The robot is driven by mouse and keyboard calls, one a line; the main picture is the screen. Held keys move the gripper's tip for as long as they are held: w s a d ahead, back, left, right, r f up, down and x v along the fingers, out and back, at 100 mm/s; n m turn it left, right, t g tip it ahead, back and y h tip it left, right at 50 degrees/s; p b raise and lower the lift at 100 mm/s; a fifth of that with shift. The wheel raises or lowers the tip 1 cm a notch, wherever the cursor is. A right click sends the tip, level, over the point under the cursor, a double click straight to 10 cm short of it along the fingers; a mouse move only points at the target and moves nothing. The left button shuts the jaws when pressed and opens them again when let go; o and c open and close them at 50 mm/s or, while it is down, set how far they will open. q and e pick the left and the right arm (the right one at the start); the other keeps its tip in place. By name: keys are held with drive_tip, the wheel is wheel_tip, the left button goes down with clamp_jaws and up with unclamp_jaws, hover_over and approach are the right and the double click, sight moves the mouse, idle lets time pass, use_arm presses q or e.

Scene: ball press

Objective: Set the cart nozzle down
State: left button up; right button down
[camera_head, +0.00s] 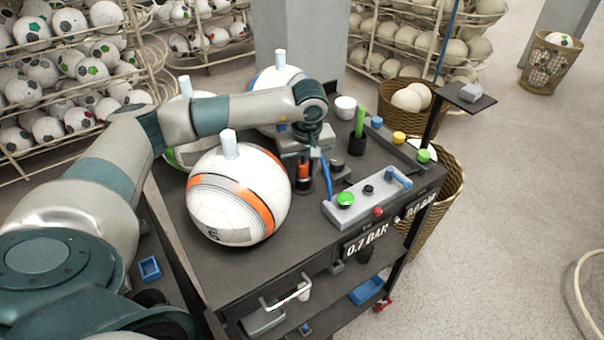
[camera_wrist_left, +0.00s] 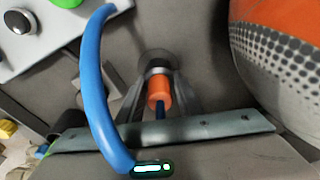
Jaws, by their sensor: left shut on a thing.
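The cart nozzle, with an orange body (camera_head: 303,169), is between the fingers of my left gripper (camera_head: 303,160) above the dark cart top. In the left wrist view the orange nozzle (camera_wrist_left: 158,90) shows between the two grey fingers, which are shut on it. A dark round holder (camera_wrist_left: 157,62) shows right at its tip; I cannot tell whether the nozzle is seated in it or just above. A blue hose (camera_wrist_left: 92,100) runs beside the gripper. My right gripper is not in view.
A white and orange ball (camera_head: 238,195) stands close left of the gripper. A grey control box (camera_head: 365,200) with a green button is to the right. A green marker in a black cup (camera_head: 357,143) stands behind.

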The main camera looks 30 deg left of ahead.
use_arm(q)
drive_tip(key=shift+r, duration=0.1)
drive_tip(key=shift+f, duration=0.2)
drive_tip(key=o, duration=1.1)
drive_tip(key=shift+r, duration=0.15)
drive_tip(key=shift+r, duration=0.15)
drive_tip(key=r+b, duration=0.1)
drive_tip(key=r, duration=0.2)
drive_tip(key=d+r+b, duration=0.1)
drive_tip(key=r+b, duration=0.1)
drive_tip(key=r, duration=0.2)
drive_tip(key=r+b, duration=0.2)
drive_tip(key=r, duration=0.1)
drive_tip(key=shift+s+d+r, duration=0.25)
drive_tip(key=shift+s+d, duration=0.05)
drive_tip(key=shift+s, duration=0.1)
drive_tip(key=shift+s+r+b, duration=0.1)
drive_tip(key=shift+r+b, duration=0.25)
drive_tip(key=shift+r, duration=0.25)
